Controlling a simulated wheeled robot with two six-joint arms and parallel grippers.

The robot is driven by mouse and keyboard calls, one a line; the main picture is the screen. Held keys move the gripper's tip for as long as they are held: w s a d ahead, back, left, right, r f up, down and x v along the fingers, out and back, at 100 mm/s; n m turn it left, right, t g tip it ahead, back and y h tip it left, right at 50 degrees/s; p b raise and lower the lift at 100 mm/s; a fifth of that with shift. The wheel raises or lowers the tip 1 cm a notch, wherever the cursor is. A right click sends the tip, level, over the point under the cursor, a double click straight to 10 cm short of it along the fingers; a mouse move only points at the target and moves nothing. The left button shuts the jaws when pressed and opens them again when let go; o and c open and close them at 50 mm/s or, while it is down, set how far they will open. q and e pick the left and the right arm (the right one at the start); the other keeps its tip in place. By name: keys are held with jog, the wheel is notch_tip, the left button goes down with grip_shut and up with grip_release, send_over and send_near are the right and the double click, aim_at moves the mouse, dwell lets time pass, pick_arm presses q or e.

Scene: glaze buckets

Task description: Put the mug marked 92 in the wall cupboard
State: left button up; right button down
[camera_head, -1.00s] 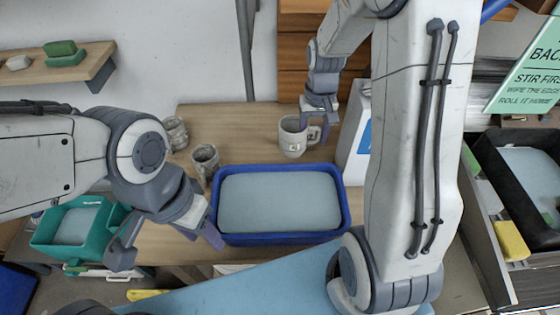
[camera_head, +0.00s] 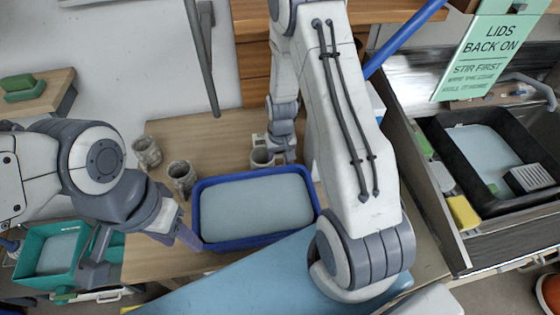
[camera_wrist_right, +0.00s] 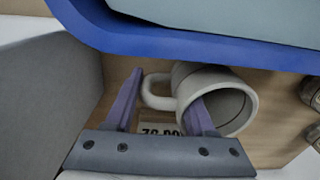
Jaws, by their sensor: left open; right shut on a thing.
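A pale mug (camera_head: 262,158) stands on the wooden table behind the blue tub, partly covered by my right gripper (camera_head: 280,150). In the right wrist view the mug (camera_wrist_right: 214,95) shows its open mouth and handle. My right gripper (camera_wrist_right: 165,98) is shut on it, with one finger overlapping the mug's wall and the other beyond the handle. A pale label with dark characters shows between the fingers, too covered to read as a number. My left gripper (camera_head: 145,248) is open and empty, left of the tub. I cannot make out a wall cupboard.
Two speckled mugs (camera_head: 182,178) (camera_head: 147,152) stand left of the blue tub (camera_head: 255,235). A white container stands right of the held mug, mostly behind my arm. A wall shelf (camera_head: 48,92) is at left, a teal tub (camera_head: 50,250) below, and a black tray (camera_head: 490,160) at right.

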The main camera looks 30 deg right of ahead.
jog(key=shift+f, duration=0.2)
jog(key=shift+f, duration=0.2)
jog(key=shift+c, duration=1.2)
grip_release()
jog(key=shift+r, duration=0.1)
